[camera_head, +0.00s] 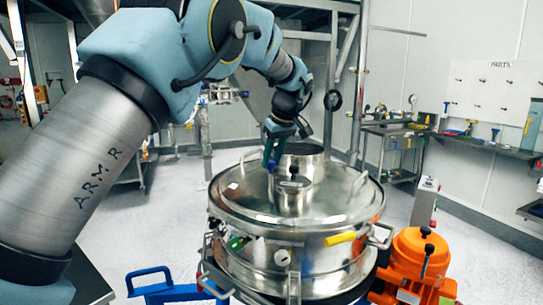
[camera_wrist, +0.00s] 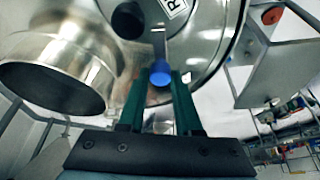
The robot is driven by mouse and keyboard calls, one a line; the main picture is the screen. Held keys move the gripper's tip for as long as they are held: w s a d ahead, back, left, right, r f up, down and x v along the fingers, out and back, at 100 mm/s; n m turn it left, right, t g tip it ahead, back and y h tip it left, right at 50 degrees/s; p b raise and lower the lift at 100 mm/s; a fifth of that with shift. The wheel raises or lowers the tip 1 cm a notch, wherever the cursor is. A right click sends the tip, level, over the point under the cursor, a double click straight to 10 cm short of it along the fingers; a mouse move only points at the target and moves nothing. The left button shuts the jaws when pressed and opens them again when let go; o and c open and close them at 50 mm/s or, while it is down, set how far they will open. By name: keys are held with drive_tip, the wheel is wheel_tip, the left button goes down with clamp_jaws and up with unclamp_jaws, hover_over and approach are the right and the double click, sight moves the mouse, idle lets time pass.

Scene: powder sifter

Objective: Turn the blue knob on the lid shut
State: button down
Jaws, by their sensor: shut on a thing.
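The blue knob (camera_wrist: 160,72) on the lid shows in the wrist view between the green fingers of my gripper (camera_wrist: 157,79). The fingers are shut on it near their tips. In the head view my gripper (camera_head: 270,162) reaches down to the top of the round steel lid (camera_head: 250,199), left of the lid's wide open neck (camera_head: 303,158). The lid also fills the top of the wrist view (camera_wrist: 205,48). How far the knob is turned cannot be told.
The neck (camera_wrist: 62,80) stands close on the left there. An orange motor (camera_head: 415,258) and a blue frame (camera_head: 170,290) flank the sifter in the head view.

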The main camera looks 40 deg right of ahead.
drive_tip(key=shift+d+n+y+p, duration=0.1)
drive_tip(key=shift+n+y+p, duration=0.2)
drive_tip(key=shift+n, duration=0.4)
drive_tip(key=c, duration=0.6)
unclamp_jaws()
drive_tip(key=b+v, duration=0.2)
drive_tip(key=v, duration=0.8)
drive_tip(key=shift+r, duration=0.35)
drive_tip(key=shift+s, duration=0.1)
